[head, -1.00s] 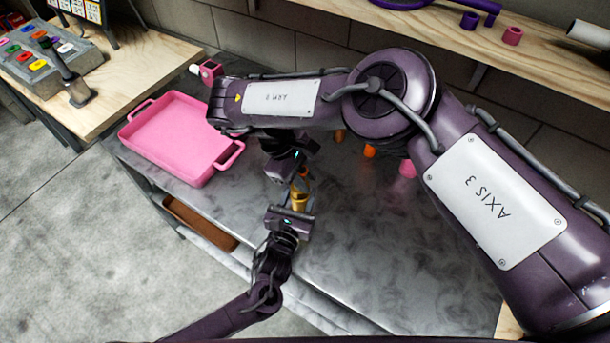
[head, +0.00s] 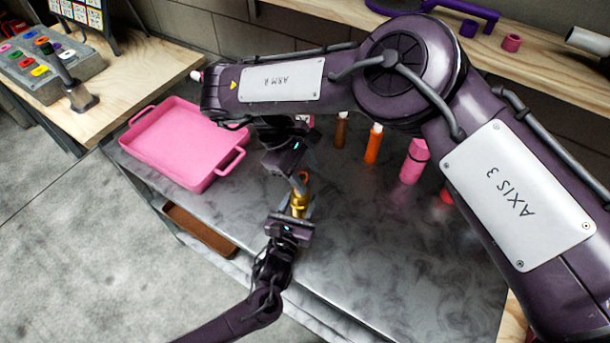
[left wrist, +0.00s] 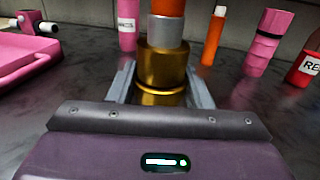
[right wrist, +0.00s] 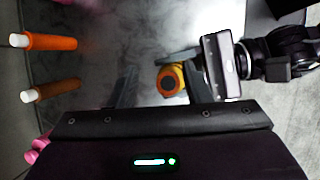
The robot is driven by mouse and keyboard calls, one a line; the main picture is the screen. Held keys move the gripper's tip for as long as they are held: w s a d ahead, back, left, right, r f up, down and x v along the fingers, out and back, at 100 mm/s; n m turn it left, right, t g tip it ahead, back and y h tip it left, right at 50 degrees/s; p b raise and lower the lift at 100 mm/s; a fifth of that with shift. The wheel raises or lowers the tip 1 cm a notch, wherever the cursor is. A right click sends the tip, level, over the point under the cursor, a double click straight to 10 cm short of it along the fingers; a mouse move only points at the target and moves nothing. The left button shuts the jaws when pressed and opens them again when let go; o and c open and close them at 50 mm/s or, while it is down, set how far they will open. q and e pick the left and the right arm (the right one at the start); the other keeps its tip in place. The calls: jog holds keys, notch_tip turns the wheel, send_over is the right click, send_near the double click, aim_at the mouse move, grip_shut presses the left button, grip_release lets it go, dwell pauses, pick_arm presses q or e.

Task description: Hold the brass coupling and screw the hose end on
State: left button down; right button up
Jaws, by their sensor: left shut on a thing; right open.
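The brass coupling (head: 299,203) stands upright above the grey table. My left gripper (head: 297,213) is shut on it, with one finger on each side in the left wrist view (left wrist: 162,92). The orange hose end with a silver collar (left wrist: 168,32) sits on top of the coupling, in line with it; whether the threads engage cannot be seen. In the right wrist view the orange end (right wrist: 170,80) shows from above with a dark round centre. My right gripper (right wrist: 160,72) is open, its fingers apart on either side of the hose end, not closed on it.
A pink tray (head: 240,160) lies on the table's left. Behind the grippers stand a brown bottle (head: 341,130), an orange bottle (head: 373,145) and a pink bottle (head: 413,163). A red container (left wrist: 304,70) is at the right. The table's front right is clear.

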jog(key=shift+o, duration=0.5)
